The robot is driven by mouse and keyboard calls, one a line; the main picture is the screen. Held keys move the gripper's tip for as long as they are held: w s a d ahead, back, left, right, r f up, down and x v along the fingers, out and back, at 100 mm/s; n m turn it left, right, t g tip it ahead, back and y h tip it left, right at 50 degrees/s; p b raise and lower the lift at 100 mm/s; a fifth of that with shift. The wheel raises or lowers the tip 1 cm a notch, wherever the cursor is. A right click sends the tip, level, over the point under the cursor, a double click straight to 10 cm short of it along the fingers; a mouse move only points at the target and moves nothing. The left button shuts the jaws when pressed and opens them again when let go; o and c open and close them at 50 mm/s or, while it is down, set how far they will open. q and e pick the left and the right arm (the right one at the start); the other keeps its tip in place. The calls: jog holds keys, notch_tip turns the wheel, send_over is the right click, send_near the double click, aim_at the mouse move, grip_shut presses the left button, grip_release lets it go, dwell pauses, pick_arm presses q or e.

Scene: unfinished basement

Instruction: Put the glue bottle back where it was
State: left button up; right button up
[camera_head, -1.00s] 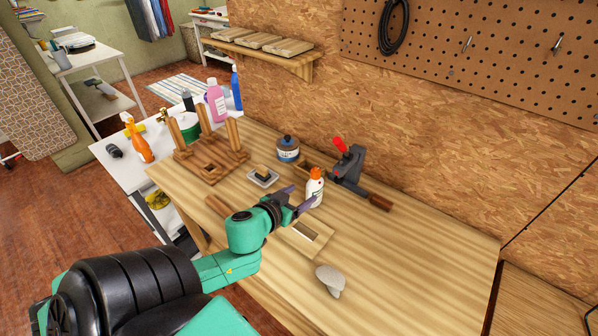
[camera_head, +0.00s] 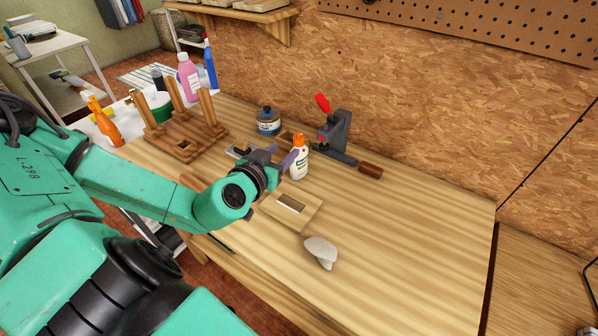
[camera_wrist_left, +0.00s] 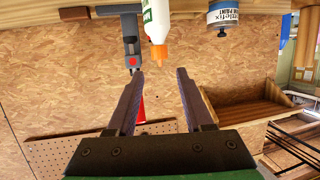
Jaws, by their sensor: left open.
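The glue bottle (camera_head: 299,162) is white with an orange cap and stands upright on the wooden workbench (camera_head: 400,230). My left gripper (camera_head: 285,157) is open, just to the left of the bottle, with its purple fingers close to the bottle's upper part. In the left wrist view, which looks upside down, the bottle (camera_wrist_left: 157,22) shows beyond the gap between the open fingertips (camera_wrist_left: 160,72), its orange nozzle pointing down in the picture. Nothing is held between the fingers. I cannot tell if a finger touches the bottle. My right gripper is not in view.
Behind the bottle stand a blue jar (camera_head: 268,122) and a dark clamp tool (camera_head: 335,138) with a red handle. A wooden frame (camera_head: 185,135) is at left. The bench's right side is clear.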

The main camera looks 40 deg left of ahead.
aim_at(297, 140)
pick_arm(q)
jog(key=p+x, duration=0.1)
jog(key=x, duration=0.9)
jog(key=shift+w, duration=0.2)
jog(key=shift+s, duration=0.1)
grip_shut()
dwell(0.9)
